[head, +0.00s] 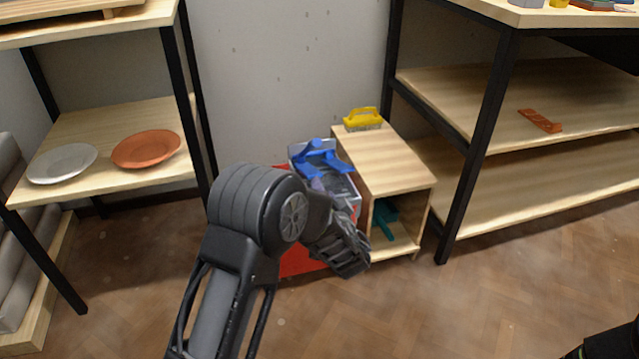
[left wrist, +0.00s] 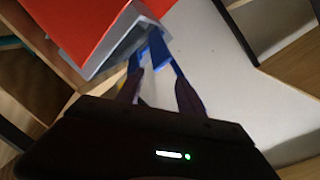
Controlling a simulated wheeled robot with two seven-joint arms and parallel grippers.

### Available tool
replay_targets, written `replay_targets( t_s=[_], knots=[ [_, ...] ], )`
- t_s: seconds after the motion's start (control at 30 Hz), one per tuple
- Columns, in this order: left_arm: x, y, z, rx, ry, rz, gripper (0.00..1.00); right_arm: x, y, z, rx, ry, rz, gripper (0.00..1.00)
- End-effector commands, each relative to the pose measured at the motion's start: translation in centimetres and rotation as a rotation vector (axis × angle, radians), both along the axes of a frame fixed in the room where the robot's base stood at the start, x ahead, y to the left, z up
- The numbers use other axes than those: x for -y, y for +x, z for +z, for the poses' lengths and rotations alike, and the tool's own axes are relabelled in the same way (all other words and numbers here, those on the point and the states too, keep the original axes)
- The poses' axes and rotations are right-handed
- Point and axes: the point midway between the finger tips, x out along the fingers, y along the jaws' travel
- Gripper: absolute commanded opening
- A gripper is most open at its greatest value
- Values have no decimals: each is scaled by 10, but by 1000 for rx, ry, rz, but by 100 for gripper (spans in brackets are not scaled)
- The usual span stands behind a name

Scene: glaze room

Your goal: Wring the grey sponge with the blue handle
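A red box or bucket (head: 300,262) stands on the floor with a grey, partly clear container (head: 346,194) at its top. A blue handle-like part (head: 320,158) lies across that container; any grey sponge with it cannot be made out. In the left wrist view, the red box (left wrist: 105,25) has a grey rim, and blue bars (left wrist: 157,45) reach toward my left gripper (left wrist: 160,92). Its two dark fingers are apart, with pale wall between them.
A small wooden cabinet (head: 385,160) stands right beside the box, with a yellow-handled brush or sponge (head: 362,118) on top and a teal object (head: 384,216) inside. Shelves flank both sides; the left one (head: 100,180) holds a grey plate (head: 62,163) and an orange plate (head: 146,148). The front floor is clear.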

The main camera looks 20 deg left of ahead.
Motion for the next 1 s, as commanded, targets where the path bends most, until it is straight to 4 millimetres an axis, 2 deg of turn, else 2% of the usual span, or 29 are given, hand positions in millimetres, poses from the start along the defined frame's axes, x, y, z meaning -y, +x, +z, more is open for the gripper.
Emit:
replay_targets(
  t_s=[0.13,0.3,0.87,0.97,1.0],
  knots=[
    [13,-21,7,0,0,1,44,0,-1,9,-1,-2,0,0],
    [21,-36,8,4,2,6,44,0,-2,12,-2,-3,0,0],
    [20,-38,8,-2,14,7,44,0,-2,12,-1,-3,1,0],
    [22,-37,3,-53,54,-11,44,0,-2,12,-1,-3,1,0],
    [23,-38,-4,-100,73,-19,44,0,-2,12,-1,-3,1,0]
  ],
)
